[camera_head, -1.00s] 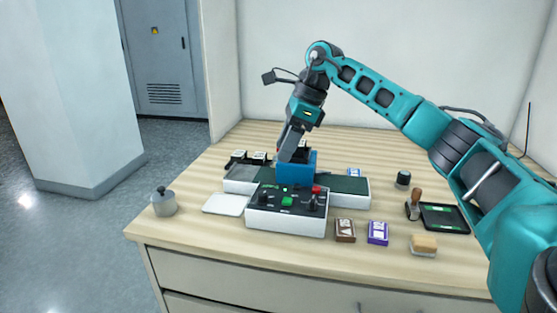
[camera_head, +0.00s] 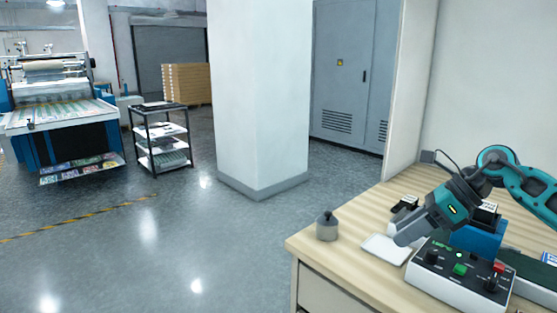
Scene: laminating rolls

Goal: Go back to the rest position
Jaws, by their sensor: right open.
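My right arm comes in from the right edge over the wooden table (camera_head: 345,226). Its right gripper (camera_head: 403,236) points down and left, above or beside a flat white plate (camera_head: 380,252); I cannot tell the exact height. The gripper is open, and I see nothing held in it. My left gripper is not in view.
A control box (camera_head: 455,281) with a green button and a blue block (camera_head: 478,243) stand close to the gripper. A small grey lidded pot (camera_head: 327,228) is near the table's left corner. A white pillar (camera_head: 262,95), shelf cart (camera_head: 160,140) and laminating machine (camera_head: 60,110) stand beyond open floor.

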